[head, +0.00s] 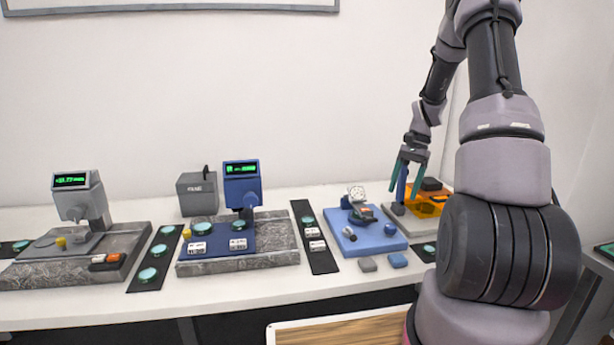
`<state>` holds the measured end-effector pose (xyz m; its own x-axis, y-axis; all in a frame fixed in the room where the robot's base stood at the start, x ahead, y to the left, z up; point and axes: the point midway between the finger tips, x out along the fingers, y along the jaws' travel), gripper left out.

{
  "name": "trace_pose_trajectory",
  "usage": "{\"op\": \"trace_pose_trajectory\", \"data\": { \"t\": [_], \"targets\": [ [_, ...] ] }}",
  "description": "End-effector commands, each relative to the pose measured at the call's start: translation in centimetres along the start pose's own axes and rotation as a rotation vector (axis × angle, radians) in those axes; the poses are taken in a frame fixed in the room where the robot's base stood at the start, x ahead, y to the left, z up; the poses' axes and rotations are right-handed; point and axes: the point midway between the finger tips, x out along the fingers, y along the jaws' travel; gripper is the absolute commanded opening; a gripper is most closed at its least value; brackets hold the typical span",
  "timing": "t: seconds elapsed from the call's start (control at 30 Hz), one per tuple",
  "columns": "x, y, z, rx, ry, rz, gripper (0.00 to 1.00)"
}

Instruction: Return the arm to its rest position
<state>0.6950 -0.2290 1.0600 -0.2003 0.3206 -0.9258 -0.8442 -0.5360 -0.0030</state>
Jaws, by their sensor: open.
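My gripper (411,177) shows at the end of my arm, right of the middle in the head view. My arm rises from the lower right, bends at the top of the picture and comes down toward the bench. Its large near links hide part of the right side.
The white bench (200,289) carries a grey instrument (84,203), a blue instrument (242,187), a grey box (198,194), dark strips with teal discs, and a blue plate (366,243) with a dial gauge. A wood-topped surface (345,334) is at the bottom. Space above the bench's left is clear.

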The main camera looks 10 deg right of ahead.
Motion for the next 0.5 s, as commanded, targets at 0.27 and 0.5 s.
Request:
{"op": "trace_pose_trajectory", "data": {
  "t": [0.27, 0.5],
  "targets": [
    [-6.5, -0.8, 7.2, -0.138, 0.155, -0.052, 0.76],
    [-11.7, 0.3, 16.3, -0.308, 0.332, -0.128, 0.76]
  ]
}}
